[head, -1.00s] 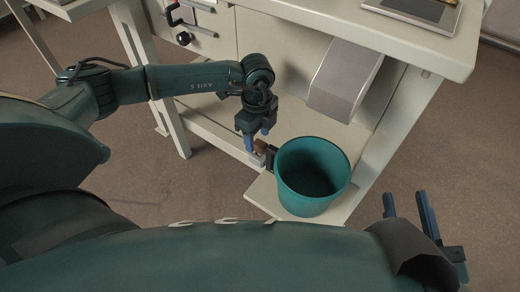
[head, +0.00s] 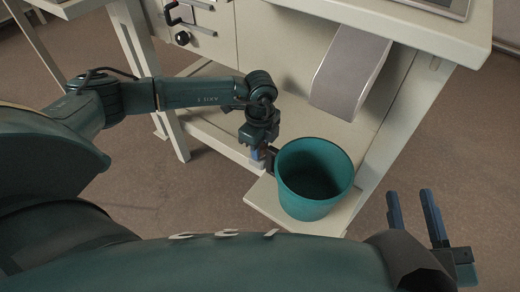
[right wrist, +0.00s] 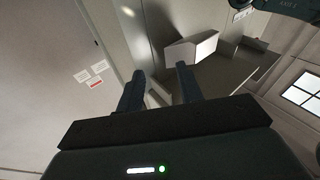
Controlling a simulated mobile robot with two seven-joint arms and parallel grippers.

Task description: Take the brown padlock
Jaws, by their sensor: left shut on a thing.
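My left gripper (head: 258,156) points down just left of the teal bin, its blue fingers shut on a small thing. The brown padlock is hard to make out now; the fingers hide it, and a brown patch showed between them a second ago. A small dark piece (head: 271,158) stands between the fingers and the bin. My right gripper (head: 410,194) is open and empty at the lower right, over the floor. Its two blue fingers also show apart in the right wrist view (right wrist: 158,72).
The teal bin (head: 314,178) stands on a low pale shelf (head: 262,199) of the workbench (head: 420,28). A grey slanted box (head: 350,72) hangs under the bench top. Drawers with a black handle (head: 171,14) are at the upper left. Brown floor is free at right.

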